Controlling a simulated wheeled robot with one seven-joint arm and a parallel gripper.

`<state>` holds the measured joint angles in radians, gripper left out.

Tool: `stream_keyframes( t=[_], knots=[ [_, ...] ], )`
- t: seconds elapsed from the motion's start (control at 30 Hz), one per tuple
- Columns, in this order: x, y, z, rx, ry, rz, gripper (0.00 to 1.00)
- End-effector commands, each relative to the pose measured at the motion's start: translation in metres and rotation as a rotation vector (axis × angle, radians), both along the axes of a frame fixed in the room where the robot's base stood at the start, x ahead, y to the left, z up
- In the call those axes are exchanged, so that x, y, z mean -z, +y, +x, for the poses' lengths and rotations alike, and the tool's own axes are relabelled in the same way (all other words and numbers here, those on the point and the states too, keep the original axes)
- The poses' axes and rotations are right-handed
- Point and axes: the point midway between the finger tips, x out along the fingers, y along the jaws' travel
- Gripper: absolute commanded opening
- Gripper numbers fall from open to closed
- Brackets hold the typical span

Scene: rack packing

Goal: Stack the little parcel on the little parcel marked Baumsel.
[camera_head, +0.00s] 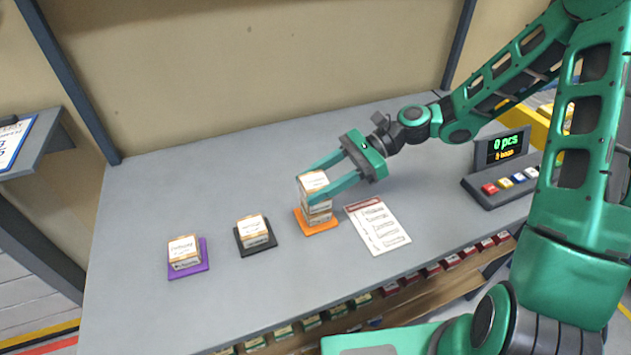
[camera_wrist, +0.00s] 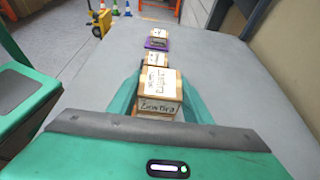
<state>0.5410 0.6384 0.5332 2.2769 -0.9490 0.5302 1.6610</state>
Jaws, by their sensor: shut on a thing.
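My gripper (camera_head: 316,183) is shut on a little parcel (camera_head: 312,179), a tan box with a white label on top. The held parcel also shows in the wrist view (camera_wrist: 158,92) between the fingers; the print on its side is too small to read surely. It is directly above another little parcel (camera_head: 319,216) on the orange mat (camera_head: 326,227). I cannot tell whether the two touch, as a finger covers part of the join. Other little parcels sit on the black mat (camera_head: 251,227) and the purple mat (camera_head: 185,253). I cannot read the name Baumsel on any.
A printed sheet (camera_head: 377,226) lies right of the orange mat. A counter box (camera_head: 502,165) with a display reading 0 pcs and coloured buttons stands at the right. The table (camera_head: 210,160) is clear behind the mats. A lower shelf with several small items runs along the front.

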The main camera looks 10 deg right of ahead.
Motion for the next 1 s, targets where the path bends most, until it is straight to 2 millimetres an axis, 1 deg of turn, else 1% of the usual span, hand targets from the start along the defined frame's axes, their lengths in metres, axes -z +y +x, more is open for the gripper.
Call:
stream_keyframes(
  t=[0.03,0.1,0.43,0.53,0.67,0.8,1.0],
  knots=[
    [0.001,0.000,0.000,0.000,0.000,0.000,0.50],
    [0.000,0.000,0.000,0.000,0.000,0.000,0.64],
    [-0.001,0.000,0.000,0.000,0.000,0.000,0.64],
    [-0.004,-0.006,0.002,0.001,0.000,-0.001,0.64],
    [-0.012,-0.024,0.008,0.004,-0.002,-0.001,0.64],
    [-0.022,-0.050,0.016,0.005,-0.002,-0.002,0.64],
    [-0.037,-0.083,0.025,0.003,-0.002,-0.002,0.64]
  ],
)
